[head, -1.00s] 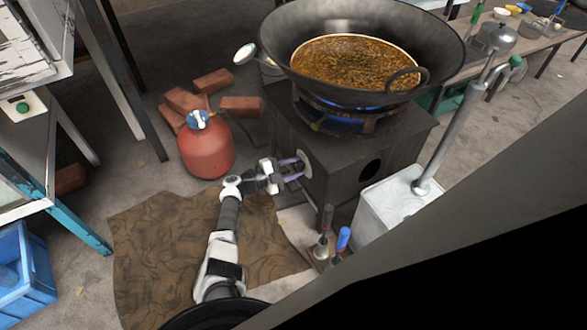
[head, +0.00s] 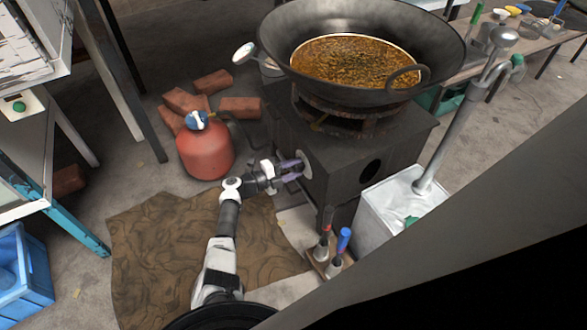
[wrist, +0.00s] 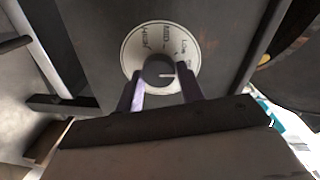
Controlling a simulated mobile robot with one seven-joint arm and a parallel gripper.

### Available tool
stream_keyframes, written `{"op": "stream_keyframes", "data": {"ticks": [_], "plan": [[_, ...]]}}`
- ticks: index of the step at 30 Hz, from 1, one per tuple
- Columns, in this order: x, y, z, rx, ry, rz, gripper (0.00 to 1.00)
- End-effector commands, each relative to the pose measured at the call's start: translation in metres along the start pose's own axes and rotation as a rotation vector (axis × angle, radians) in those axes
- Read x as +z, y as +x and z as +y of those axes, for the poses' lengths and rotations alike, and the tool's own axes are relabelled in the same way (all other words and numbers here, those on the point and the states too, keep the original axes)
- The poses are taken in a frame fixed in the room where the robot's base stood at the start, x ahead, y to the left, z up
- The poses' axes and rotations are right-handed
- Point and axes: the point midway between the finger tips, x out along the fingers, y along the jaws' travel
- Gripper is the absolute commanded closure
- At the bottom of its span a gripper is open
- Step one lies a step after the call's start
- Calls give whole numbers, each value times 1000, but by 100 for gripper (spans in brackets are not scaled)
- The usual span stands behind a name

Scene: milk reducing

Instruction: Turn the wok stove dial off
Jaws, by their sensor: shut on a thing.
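The wok stove (head: 345,160) is a dark metal box with a large wok (head: 440,50) of brown food on top. No flame shows under the wok. The dial's round pale plate (head: 305,166) is on the stove's front left side. In the wrist view, the dial plate (wrist: 132,52) carries labels including Low, and the grey knob (wrist: 158,68) has a white mark pointing right, past Low. My gripper (wrist: 162,88) is shut on the knob, one purple finger on each side. The gripper also shows at the dial in the head view (head: 295,168).
A red gas cylinder (head: 207,153) and several bricks (head: 212,82) stand left of the stove. A white container (head: 395,215) and a small caddy with tools (head: 330,262) are at its right front. A brown cloth (head: 150,260) lies on the floor below my arm.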

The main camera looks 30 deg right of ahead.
Motion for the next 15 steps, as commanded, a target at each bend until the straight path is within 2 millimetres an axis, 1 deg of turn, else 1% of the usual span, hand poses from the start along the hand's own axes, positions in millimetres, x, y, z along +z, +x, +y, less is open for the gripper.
{"op": "stream_keyframes", "data": {"ticks": [5, 6, 10, 11, 15], "plan": [[1, -1, 0, 0, -1, -4, 85], [1, -1, 0, 0, -1, -4, 60], [1, -1, 0, 0, -2, -3, 43], [1, -1, 0, 0, -2, -2, 40], [0, 0, 0, 0, -2, -1, 40]]}}
